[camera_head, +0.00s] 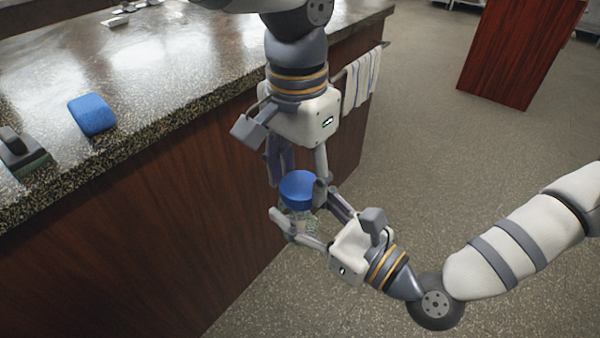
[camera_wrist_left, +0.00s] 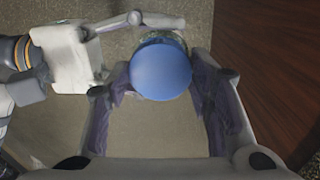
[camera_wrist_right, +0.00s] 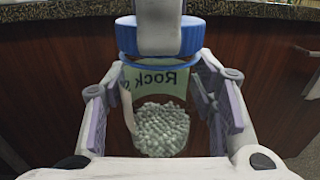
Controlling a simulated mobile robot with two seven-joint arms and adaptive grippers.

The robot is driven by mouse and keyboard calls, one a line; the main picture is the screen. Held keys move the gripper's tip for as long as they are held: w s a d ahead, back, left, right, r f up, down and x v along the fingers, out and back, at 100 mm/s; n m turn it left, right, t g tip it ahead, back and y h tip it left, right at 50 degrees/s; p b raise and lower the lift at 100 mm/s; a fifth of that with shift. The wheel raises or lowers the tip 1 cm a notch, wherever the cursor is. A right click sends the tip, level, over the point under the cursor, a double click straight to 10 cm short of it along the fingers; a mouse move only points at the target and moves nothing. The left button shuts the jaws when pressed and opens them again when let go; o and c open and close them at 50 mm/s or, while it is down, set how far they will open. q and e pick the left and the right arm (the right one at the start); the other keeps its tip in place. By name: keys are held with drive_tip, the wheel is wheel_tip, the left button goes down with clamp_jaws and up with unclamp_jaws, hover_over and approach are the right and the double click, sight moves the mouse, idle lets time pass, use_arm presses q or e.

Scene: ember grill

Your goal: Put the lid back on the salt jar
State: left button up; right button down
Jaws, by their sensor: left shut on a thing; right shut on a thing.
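The round blue lid (camera_head: 298,190) is between the fingers of my left gripper (camera_head: 298,178), which is shut on it. The lid also shows in the left wrist view (camera_wrist_left: 160,70). The salt jar (camera_wrist_right: 160,130) is clear, with white grains in its lower part and a mirrored "Rock" label. My right gripper (camera_head: 300,210) is shut around the jar and holds it upright in the air. In the right wrist view the lid (camera_wrist_right: 127,38) sits at the jar's top, roughly in line with it. A left finger hides the lid's middle. Whether the lid is fully seated, I cannot tell.
The stone counter (camera_head: 190,75) with dark wood sides stands to the left. A blue sponge (camera_head: 93,114) and a dark-handled tool (camera_head: 20,150) lie on it. A striped towel (camera_head: 362,80) hangs at its end. Open floor (camera_head: 430,130) lies to the right.

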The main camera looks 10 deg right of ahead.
use_arm(q)
drive_tip(key=m, duration=0.8)
drive_tip(key=shift+w, duration=0.1)
drive_tip(key=m, duration=2.3)
drive_tip(key=shift+f, duration=0.1)
drive_tip(key=m, duration=0.4)
drive_tip(key=shift+d+m, duration=0.1)
drive_tip(key=shift+m, duration=0.2)
drive_tip(key=o, duration=0.8)
drive_tip(key=shift+c, duration=0.2)
